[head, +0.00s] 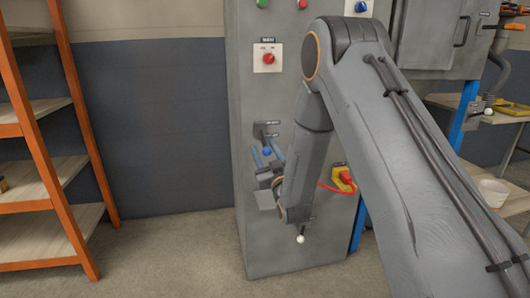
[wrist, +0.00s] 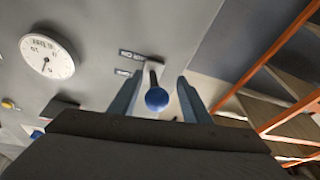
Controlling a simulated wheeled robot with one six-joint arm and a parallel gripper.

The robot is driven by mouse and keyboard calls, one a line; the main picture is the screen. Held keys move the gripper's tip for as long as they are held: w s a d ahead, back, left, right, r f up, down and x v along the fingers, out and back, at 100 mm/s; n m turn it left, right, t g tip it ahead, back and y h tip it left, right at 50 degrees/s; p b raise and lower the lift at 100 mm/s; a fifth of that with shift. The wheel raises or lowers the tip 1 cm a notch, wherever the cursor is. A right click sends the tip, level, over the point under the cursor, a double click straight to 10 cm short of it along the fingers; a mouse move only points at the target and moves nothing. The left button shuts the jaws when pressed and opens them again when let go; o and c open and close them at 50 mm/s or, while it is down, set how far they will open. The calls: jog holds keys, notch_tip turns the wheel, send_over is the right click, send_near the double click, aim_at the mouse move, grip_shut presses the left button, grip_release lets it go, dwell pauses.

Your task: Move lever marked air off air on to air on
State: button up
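The lever is a dark rod with a blue ball knob (head: 267,151) on the front of the grey cabinet (head: 255,200). Small dark label plates sit beside it, too small to read surely. In the wrist view the blue knob (wrist: 157,99) lies between the two blue-grey fingers of my gripper (wrist: 155,100), with a gap on each side. My gripper (head: 267,158) is open around the knob and not visibly touching it. In the head view my arm hides part of the cabinet front to the right of the lever.
A round white gauge (wrist: 47,57) is on the panel. A red knob switch (head: 268,59) is above the lever, and a yellow-and-red switch (head: 344,179) is to its right. An orange-framed shelf (head: 40,150) stands at left. Clear floor lies between shelf and cabinet.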

jog(key=shift+s+d+f, duration=0.1)
jog(key=shift+d, duration=0.1)
jog(key=shift+s+d+f, duration=0.1)
jog(key=shift+s, duration=0.15)
jog(key=v, duration=0.7)
jog(key=shift+c, duration=0.4)
